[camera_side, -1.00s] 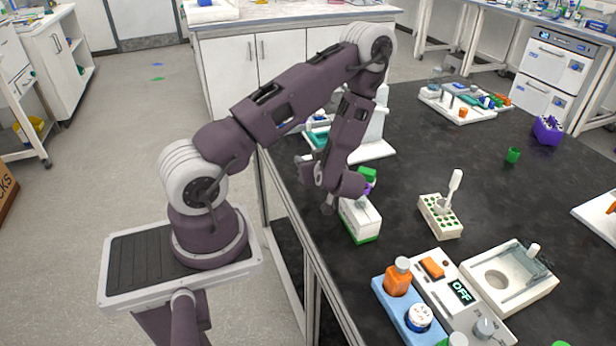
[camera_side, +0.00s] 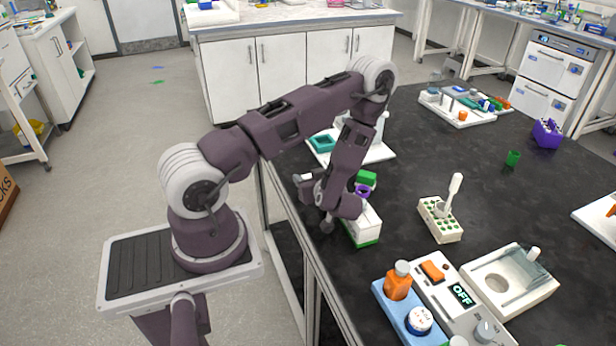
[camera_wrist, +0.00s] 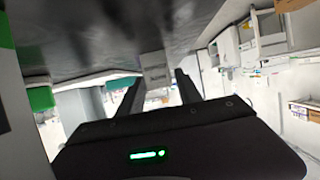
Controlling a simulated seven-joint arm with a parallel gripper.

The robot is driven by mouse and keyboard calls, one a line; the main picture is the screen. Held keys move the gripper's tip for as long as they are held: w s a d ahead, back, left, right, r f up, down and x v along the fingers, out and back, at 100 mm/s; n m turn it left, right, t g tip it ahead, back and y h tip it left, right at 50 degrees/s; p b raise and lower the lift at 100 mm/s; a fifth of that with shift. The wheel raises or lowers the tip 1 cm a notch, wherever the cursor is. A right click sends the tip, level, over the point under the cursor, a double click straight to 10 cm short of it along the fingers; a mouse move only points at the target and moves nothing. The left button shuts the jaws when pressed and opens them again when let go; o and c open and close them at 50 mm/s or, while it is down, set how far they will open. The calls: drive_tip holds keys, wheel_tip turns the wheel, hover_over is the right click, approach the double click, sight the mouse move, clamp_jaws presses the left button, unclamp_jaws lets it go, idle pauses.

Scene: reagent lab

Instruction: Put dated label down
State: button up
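My gripper (camera_wrist: 158,84) shows in the wrist view with its two dark fingers apart. A small grey, label-like piece with a pale strip of print, apparently the dated label (camera_wrist: 156,72), fills the gap between the fingertips. Its print is too small to read. In the side view my wrist is low at the table's near left edge, beside a white box with a green base (camera_side: 364,228). The fingertips and label cannot be made out clearly there.
A green block and a purple ring (camera_side: 363,190) are just behind my wrist. A tube rack (camera_side: 440,222) stands to the right. A blue tray (camera_side: 381,291) with bottles and a device reading OFF (camera_side: 437,290) are in front. The black table (camera_side: 450,145) is clear toward the middle.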

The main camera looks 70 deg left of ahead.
drive_tip(key=shift+o, duration=0.5)
drive_tip(key=shift+r, duration=0.1)
drive_tip(key=d+r, duration=0.2)
drive_tip(key=d, duration=0.1)
drive_tip(key=shift+w+r, duration=0.1)
drive_tip(key=shift+d+r, duration=0.15)
drive_tip(key=shift+d, duration=0.25)
